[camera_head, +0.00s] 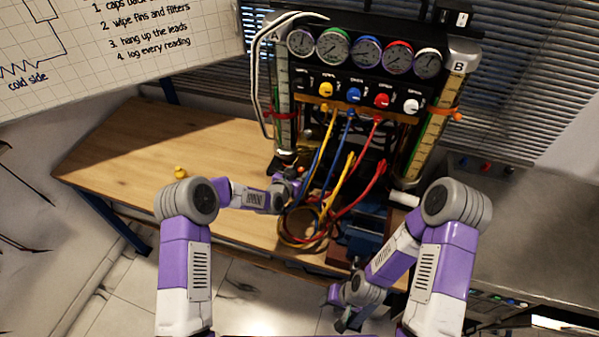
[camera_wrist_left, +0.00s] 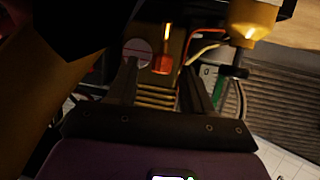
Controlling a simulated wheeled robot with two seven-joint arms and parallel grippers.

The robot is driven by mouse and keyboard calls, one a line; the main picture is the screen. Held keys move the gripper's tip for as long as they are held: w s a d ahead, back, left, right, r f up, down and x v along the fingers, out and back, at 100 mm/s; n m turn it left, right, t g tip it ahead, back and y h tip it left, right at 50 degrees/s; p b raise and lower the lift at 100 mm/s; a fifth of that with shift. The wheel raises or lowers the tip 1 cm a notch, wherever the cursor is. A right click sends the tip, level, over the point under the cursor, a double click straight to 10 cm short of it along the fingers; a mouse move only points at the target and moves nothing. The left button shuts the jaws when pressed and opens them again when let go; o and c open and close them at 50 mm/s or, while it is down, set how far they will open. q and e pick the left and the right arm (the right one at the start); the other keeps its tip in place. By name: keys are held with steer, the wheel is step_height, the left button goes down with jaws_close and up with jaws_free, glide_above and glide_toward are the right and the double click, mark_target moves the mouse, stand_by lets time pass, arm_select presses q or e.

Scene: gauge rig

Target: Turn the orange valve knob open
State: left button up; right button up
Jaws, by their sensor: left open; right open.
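A small orange-red part (camera_head: 300,169), which looks like the valve knob, shows at the foot of the gauge rig near tube A. My left gripper (camera_head: 293,180) is right beside it, partly hidden by its own wrist. In the left wrist view an orange-red piece with a thin upright stem (camera_wrist_left: 163,63) lies ahead, between the two open fingers (camera_wrist_left: 159,72). I cannot tell whether the fingers touch it. My right gripper (camera_head: 345,319) is low at the front, below the bench edge, open and away from the rig.
The gauge rig has a row of dials (camera_head: 367,55) above yellow, blue, red and white knobs (camera_head: 355,95). Coiled hoses (camera_head: 305,228) hang in front, close to my left gripper. A yellow duck (camera_head: 181,172) sits on the wooden bench (camera_head: 130,160). The bench's left side is mostly clear.

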arm_select(q)
steer(key=v, duration=0.6)
steer(key=shift+s+f, duration=0.1)
steer(key=shift+s, duration=0.05)
stand_by(0.4)
